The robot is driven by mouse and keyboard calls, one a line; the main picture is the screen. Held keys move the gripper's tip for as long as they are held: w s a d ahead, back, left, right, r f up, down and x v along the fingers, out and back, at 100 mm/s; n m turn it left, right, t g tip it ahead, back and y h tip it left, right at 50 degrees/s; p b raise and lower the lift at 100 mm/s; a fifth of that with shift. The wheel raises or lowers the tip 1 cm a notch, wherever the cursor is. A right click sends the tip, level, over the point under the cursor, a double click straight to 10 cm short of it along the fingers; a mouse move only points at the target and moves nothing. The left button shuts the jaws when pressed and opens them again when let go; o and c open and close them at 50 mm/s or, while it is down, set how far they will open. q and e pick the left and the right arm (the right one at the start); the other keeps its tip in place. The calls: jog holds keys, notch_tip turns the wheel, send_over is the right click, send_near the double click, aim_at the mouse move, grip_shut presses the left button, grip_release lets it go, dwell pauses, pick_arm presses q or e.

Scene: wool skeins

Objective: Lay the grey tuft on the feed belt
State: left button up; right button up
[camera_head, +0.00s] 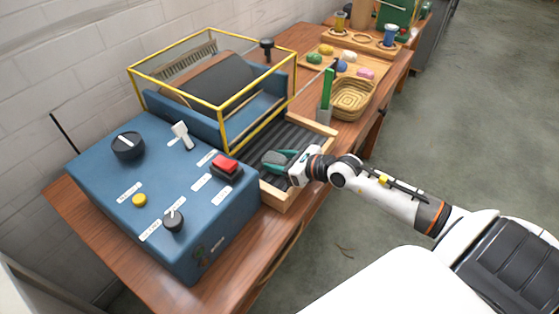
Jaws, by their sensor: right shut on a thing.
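The feed belt (288,134) is a dark ribbed strip between low wooden side rails, running out from the front of the blue machine. My right gripper (281,161) reaches over the belt's near part from the right. It is shut on the grey tuft (270,157), which shows at its fingertips, low over the belt. I cannot tell whether the tuft touches the belt. My left gripper is not in view.
The blue control box (160,180) with knobs, a lever and a red switch (226,166) stands left of the belt. A yellow-framed guard (222,120) covers the drum (222,82). A wicker basket (352,98), green-handled tool (327,90) and tray of coloured tufts (318,63) stand beyond.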

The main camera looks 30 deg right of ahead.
jog(key=shift+f, duration=0.1)
jog(key=o, duration=0.9)
jog(key=shift+r, duration=0.25)
jog(key=shift+s+d, duration=0.15)
jog(key=shift+s, duration=0.2)
jog(key=shift+v, duration=5.65)
